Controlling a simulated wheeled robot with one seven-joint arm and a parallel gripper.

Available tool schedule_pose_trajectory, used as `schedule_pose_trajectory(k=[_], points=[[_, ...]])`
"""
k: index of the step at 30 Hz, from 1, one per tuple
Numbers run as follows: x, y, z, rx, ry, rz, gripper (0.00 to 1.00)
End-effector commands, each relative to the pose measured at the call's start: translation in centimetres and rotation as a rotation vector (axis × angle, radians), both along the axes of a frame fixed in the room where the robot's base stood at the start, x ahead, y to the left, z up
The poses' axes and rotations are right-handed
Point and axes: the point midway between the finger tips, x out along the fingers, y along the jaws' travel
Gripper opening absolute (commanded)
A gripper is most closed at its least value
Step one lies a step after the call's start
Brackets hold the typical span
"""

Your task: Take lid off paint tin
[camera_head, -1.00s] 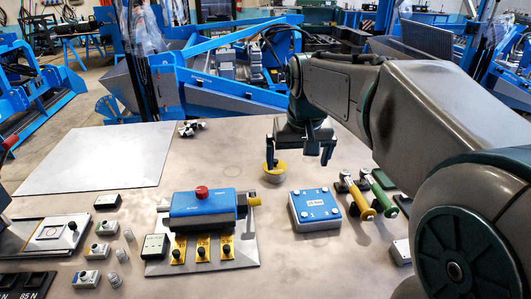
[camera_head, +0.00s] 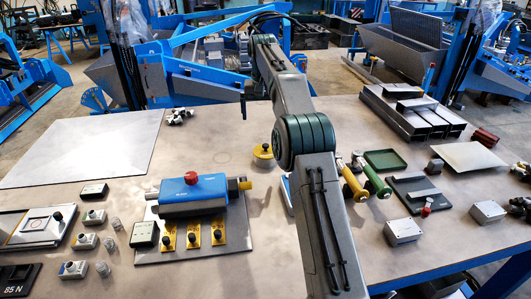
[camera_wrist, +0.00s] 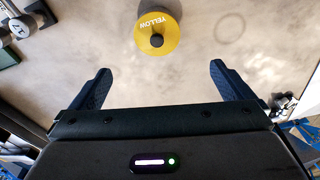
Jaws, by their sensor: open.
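The paint tin (camera_head: 264,163) stands upright on the bench, behind and to the right of the blue valve block. Its yellow lid (camera_head: 263,152) is on top. In the wrist view the lid (camera_wrist: 150,29) carries the word YELLOW and a small dark knob (camera_wrist: 157,41). My gripper (camera_wrist: 160,72) is open and empty. In the wrist view its two fingers are spread wide below the lid in the picture, apart from it. The knob lies close to the middle line between the fingers. Most of the tin body is hidden under the lid in that view.
The blue valve block (camera_head: 190,196) with a red knob stands at front left. Yellow and green handled tools (camera_head: 375,180) lie right of my arm. A large flat sheet (camera_head: 80,150) covers the back left. The bench around the tin is mostly clear.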

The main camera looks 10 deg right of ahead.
Motion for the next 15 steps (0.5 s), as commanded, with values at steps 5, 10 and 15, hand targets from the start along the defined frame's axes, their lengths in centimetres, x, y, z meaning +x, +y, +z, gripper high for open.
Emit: schedule_pose_trajectory(k=[5, 10, 15], points=[[0.5, -0.1, -2.1, 0.000, 0.005, -0.004, 1.00], [0.9, -0.2, -5.4, 0.000, 0.005, -0.004, 1.00], [1.2, -0.3, -8.0, 0.000, 0.004, -0.004, 1.00]])
